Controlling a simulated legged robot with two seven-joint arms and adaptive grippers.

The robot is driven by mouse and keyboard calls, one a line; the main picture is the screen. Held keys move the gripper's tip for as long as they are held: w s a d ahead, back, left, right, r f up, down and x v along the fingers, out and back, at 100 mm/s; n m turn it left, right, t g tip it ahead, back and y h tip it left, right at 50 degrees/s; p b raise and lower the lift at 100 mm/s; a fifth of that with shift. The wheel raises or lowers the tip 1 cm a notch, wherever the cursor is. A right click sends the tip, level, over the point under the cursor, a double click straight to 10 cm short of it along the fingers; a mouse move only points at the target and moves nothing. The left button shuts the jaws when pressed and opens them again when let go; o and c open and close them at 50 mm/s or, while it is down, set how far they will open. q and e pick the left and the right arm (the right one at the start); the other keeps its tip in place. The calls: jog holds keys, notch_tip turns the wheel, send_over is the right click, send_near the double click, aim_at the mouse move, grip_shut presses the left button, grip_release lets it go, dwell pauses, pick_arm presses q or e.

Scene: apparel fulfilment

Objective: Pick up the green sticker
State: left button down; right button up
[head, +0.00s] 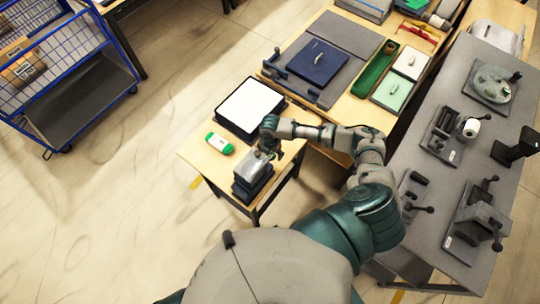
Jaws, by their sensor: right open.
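A pale green square (393,91), which looks like the green sticker, lies in a dark-edged tray on the wooden table at the upper right, in front of a similar white square (411,63). My right gripper (264,158) is open. It points down over the small wooden table, above or beside a grey and black block-like item (252,183), well to the left of the green square and apart from it. Whether its fingers touch the block cannot be told. My left gripper is out of view.
On the small table are a white pad in a black tray (250,105) and a green-and-white bottle (220,143). A long green tray (375,69) and a dark blue panel (318,61) lie near the green square. A grey bench (450,105) holds several fixtures. A blue cart (85,95) stands left.

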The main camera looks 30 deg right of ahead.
jog(key=shift+d+f, duration=0.15)
jog(key=shift+f, duration=0.15)
jog(key=c, duration=0.8)
